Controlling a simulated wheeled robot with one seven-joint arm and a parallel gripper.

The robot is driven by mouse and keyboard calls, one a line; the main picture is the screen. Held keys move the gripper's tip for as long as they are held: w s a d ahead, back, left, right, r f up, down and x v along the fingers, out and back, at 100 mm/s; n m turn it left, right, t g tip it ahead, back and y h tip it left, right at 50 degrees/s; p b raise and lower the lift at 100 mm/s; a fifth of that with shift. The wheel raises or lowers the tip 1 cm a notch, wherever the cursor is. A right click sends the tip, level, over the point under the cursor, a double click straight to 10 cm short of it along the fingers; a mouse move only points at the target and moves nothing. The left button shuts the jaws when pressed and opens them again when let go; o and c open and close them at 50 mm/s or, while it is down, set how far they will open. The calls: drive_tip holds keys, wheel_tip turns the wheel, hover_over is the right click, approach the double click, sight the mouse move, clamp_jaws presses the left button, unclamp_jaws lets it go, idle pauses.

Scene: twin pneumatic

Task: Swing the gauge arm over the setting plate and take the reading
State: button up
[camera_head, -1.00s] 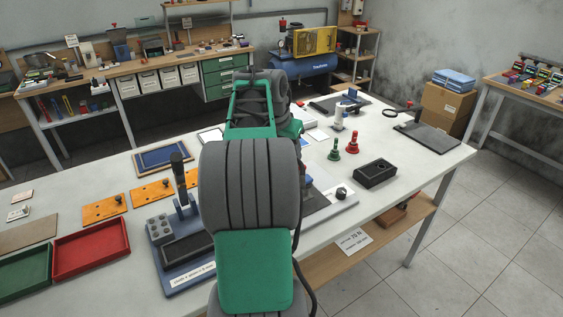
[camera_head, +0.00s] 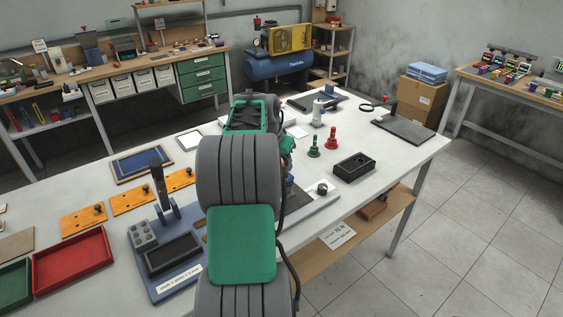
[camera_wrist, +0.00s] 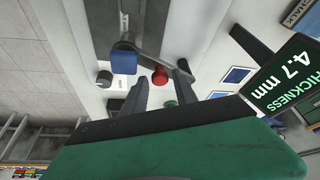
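In the wrist view, my gripper (camera_wrist: 160,88) shows two dark fingers standing apart with nothing clearly held between them. A metal bar (camera_wrist: 150,55) with a blue block (camera_wrist: 124,62) at one end, apparently the gauge arm, lies just beyond the fingertips. I cannot tell whether a finger touches it. A dark display (camera_wrist: 292,80) reads "THICKNESS 4.7 mm" at the right. A grey plate (camera_wrist: 148,18) lies at the top; I cannot tell if it is the setting plate. In the head view, my own arm hides my gripper and most of the gauge.
In the head view, a green handle (camera_head: 314,147) and a red handle (camera_head: 331,140) stand by a black recessed box (camera_head: 354,166). A blue fixture (camera_head: 165,285) with an upright lever, orange plates (camera_head: 132,200) and a red tray (camera_head: 72,261) lie left.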

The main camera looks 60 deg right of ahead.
clamp_jaws()
idle(1.1)
